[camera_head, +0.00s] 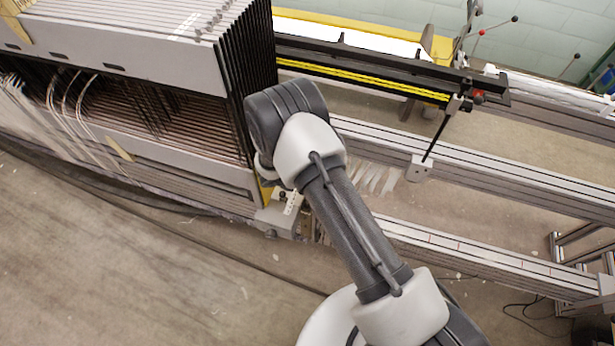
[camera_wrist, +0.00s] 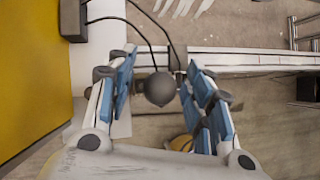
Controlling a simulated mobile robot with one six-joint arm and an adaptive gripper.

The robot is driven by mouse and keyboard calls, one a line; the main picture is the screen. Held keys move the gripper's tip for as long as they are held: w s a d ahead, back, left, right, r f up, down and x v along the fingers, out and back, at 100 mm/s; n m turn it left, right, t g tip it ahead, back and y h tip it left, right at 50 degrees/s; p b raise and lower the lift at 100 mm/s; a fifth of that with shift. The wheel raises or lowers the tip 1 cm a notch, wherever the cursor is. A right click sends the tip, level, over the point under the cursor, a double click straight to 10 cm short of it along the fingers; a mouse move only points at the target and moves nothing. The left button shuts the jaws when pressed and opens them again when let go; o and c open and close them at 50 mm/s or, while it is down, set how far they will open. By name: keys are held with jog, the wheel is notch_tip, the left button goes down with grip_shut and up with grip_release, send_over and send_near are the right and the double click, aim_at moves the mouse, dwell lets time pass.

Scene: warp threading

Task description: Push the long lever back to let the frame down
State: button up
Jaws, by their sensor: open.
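In the wrist view, my gripper (camera_wrist: 161,66) is open, its two blue-padded fingers apart. A dark round knob (camera_wrist: 160,89) shows between the fingers, with a gap on each side. It looks like a lever's end, but its depth between the fingers and most of its shaft are unclear. In the head view, my arm reaches to the near right corner of the frame stack (camera_head: 245,75), and my gripper is hidden behind it. A small dark knob (camera_head: 282,195) shows on a metal bracket there; I cannot tell whether it is the same knob.
Metal rails (camera_head: 480,170) run rightward from the frame stack. A black beam with yellow strips (camera_head: 365,75) lies above them. Thin knobbed rods (camera_head: 497,25) stand at the upper right. Open concrete floor (camera_head: 110,255) lies at the lower left. A yellow panel (camera_wrist: 30,75) is close on the left in the wrist view.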

jog(key=v, duration=1.2)
jog(key=s+d+r+m, duration=0.2)
jog(key=d+r+m, duration=0.3)
jog(key=r, duration=0.3)
jog(key=s+d+r+m+g, duration=0.1)
jog(key=d+r+m, duration=0.4)
jog(key=r, duration=0.4)
jog(key=s+d+r+m, duration=0.2)
jog(key=d+r+m, duration=0.3)
jog(key=r, duration=0.3)
jog(key=s+d+r+m+y, duration=0.2)
jog(key=s+r+m, duration=0.3)
jog(key=s, duration=0.5)
jog(key=s+d+r+m+y, duration=0.1)
jog(key=s+r+m+y, duration=0.1)
jog(key=s+r+m, duration=0.3)
jog(key=s+m, duration=0.4)
jog(key=s, duration=0.1)
jog(key=shift+s+d+m+t, duration=0.3)
jog(key=shift+d+m, duration=0.1)
